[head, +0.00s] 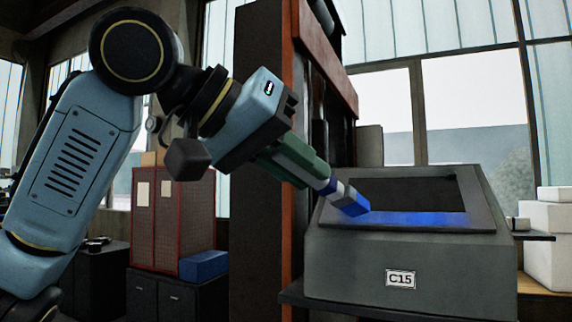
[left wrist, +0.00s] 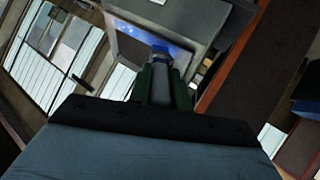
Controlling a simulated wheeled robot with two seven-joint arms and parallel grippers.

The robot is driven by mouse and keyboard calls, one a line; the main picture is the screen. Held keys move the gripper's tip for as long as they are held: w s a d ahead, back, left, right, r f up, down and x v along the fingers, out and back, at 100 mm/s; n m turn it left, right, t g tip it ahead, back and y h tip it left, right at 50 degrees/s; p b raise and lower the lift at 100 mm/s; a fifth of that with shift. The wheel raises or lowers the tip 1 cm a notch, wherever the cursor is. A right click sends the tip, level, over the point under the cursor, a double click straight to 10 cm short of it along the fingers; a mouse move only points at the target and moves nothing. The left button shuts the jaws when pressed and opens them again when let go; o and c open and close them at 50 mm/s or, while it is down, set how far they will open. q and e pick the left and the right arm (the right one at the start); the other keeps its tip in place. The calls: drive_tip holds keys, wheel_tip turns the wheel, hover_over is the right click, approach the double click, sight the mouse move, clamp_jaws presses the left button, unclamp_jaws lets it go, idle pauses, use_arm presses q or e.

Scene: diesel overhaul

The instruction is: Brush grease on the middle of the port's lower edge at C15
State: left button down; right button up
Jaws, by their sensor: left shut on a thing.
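My left gripper (head: 312,170) has green fingers shut on a brush (head: 341,191) with a grey, white and blue body. The brush slants down to the right. Its blue tip is at the left part of the port's lower edge (head: 420,218), left of the middle; I cannot tell whether it touches. A bright blue band lies along that edge. The port (head: 415,193) is a dark opening in the sloped face of the grey housing labelled C15 (head: 400,279). In the left wrist view the brush (left wrist: 161,88) points at the blue edge. My right gripper is not in view.
A dark column with an orange-red edge (head: 292,120) stands just left of the housing, behind my gripper. White boxes (head: 550,240) stand at the right. A red cabinet (head: 172,220) and a blue box (head: 204,265) are at the left.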

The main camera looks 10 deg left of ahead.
use_arm(q)
drive_tip(key=shift+s+d+p, duration=1.1)
drive_tip(key=shift+s+d, duration=0.9)
drive_tip(key=shift+d, duration=4.4)
drive_tip(key=w+a, duration=0.2)
drive_tip(key=a, duration=0.6)
drive_tip(key=w+a, duration=0.3)
drive_tip(key=a, duration=0.5)
drive_tip(key=shift+s+a+r, duration=0.2)
drive_tip(key=shift+s+r, duration=0.35)
drive_tip(key=shift+r, duration=0.2)
drive_tip(key=shift+s+a+r, duration=0.2)
drive_tip(key=shift+s+r, duration=0.3)
drive_tip(key=shift+r, duration=0.3)
drive_tip(key=shift+s+a+r, duration=0.2)
drive_tip(key=shift+s+r, duration=0.35)
drive_tip(key=shift+r, duration=0.2)
drive_tip(key=shift+s+a+r, duration=0.15)
drive_tip(key=shift+s+r, duration=0.3)
drive_tip(key=shift+r, duration=0.15)
drive_tip(key=shift+s+a+r, duration=0.15)
drive_tip(key=shift+s+r, duration=0.3)
drive_tip(key=shift+r, duration=0.15)
